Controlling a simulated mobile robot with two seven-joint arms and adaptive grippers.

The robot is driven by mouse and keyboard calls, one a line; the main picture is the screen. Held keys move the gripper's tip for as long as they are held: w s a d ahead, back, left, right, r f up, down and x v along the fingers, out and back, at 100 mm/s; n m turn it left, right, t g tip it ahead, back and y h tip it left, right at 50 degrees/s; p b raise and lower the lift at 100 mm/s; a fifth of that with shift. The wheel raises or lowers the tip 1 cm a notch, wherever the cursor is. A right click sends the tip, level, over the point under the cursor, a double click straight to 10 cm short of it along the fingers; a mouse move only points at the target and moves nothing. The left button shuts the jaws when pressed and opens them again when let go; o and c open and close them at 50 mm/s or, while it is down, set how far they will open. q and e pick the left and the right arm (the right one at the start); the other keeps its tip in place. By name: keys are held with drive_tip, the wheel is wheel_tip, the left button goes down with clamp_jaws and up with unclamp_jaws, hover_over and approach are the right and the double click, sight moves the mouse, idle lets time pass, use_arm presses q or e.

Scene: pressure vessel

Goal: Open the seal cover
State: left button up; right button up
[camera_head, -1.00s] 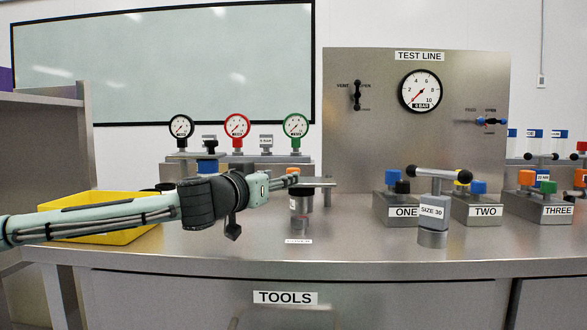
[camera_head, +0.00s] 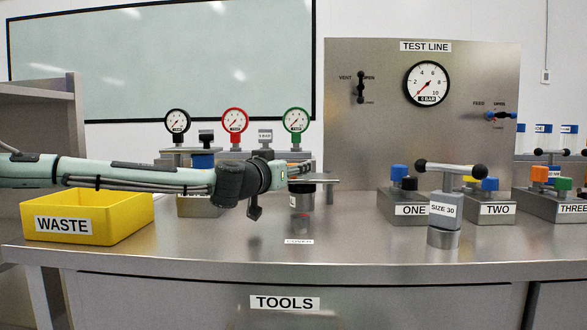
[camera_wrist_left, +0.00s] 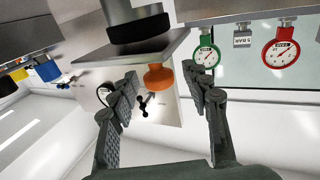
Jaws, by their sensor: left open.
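The seal cover appears to be the flat metal plate (camera_head: 324,181) on top of a small dark cylinder (camera_head: 301,200), behind a "COVER" label on the bench. My left gripper (camera_head: 300,174) is at plate height and hides part of it. In the left wrist view, tilted upside down, the plate (camera_wrist_left: 120,58) crosses the top with an orange knob (camera_wrist_left: 158,77) and a dark round body (camera_wrist_left: 140,28). My left gripper (camera_wrist_left: 160,88) is open and empty, its fingers on either side of the knob in the picture. I cannot tell whether they touch it. My right gripper is not in view.
A yellow waste bin (camera_head: 90,225) stands at the left. Three gauges (camera_head: 235,122) stand behind the arm. A T-handled "SIZE 30" tool (camera_head: 445,209) stands at the right, before blocks ONE (camera_head: 408,209) and TWO (camera_head: 494,209). The bench front is clear.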

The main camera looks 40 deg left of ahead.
use_arm(q)
drive_tip(key=shift+w, duration=0.5)
clamp_jaws()
